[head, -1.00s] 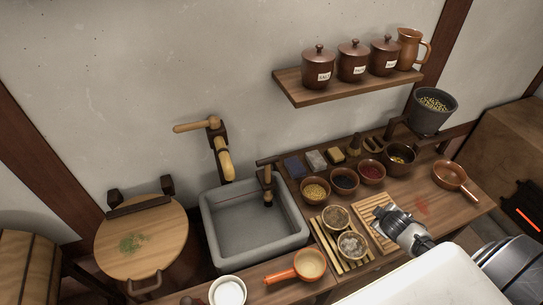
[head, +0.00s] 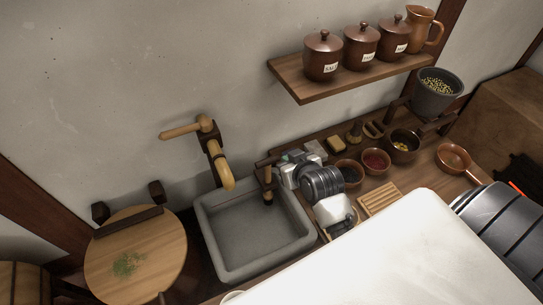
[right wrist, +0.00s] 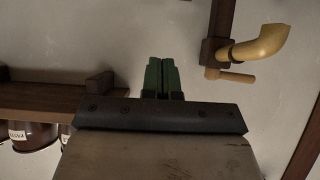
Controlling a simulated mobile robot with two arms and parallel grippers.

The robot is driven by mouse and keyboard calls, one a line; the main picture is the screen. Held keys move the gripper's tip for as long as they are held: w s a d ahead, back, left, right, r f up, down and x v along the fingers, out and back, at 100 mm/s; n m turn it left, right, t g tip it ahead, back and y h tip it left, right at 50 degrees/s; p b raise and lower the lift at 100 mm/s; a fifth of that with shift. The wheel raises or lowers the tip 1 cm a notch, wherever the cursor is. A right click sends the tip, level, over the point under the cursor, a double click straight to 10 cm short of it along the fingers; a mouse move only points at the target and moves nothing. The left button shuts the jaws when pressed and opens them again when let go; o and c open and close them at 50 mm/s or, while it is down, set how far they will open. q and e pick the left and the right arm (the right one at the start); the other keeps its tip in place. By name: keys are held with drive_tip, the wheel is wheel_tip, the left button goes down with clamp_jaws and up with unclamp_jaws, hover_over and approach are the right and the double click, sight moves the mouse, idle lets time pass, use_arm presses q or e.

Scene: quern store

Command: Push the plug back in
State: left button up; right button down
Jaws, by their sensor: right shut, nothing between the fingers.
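A wooden tap sits on the wall above the grey stone sink (head: 207,250), with a pale spout (head: 226,172) and a peg-like handle (head: 182,131). The tap also shows at the upper right of the right wrist view (right wrist: 262,45). A dark wooden fitting (head: 266,186) stands at the sink's right rim. I cannot tell which piece is the plug. My right gripper (head: 284,158) is close beside this fitting, over the counter; contact cannot be told. Its green fingers (right wrist: 162,72) are shut and empty. My left gripper is not in view.
A shelf (head: 345,80) with lidded jars and a jug (head: 425,27) hangs above the counter. Several bowls, a slatted rack (head: 379,199), a pan (head: 454,158) and a grey hopper (head: 438,92) stand to the right. The sink is empty.

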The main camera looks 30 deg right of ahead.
drive_tip(key=f+p+x, duration=0.1)
drive_tip(key=x, duration=0.5)
drive_tip(key=s+f+p+x, duration=0.1)
drive_tip(key=p+x, duration=0.1)
drive_tip(key=x, duration=0.5)
drive_tip(key=shift+s+f, duration=0.15)
drive_tip(key=shift+s, duration=0.2)
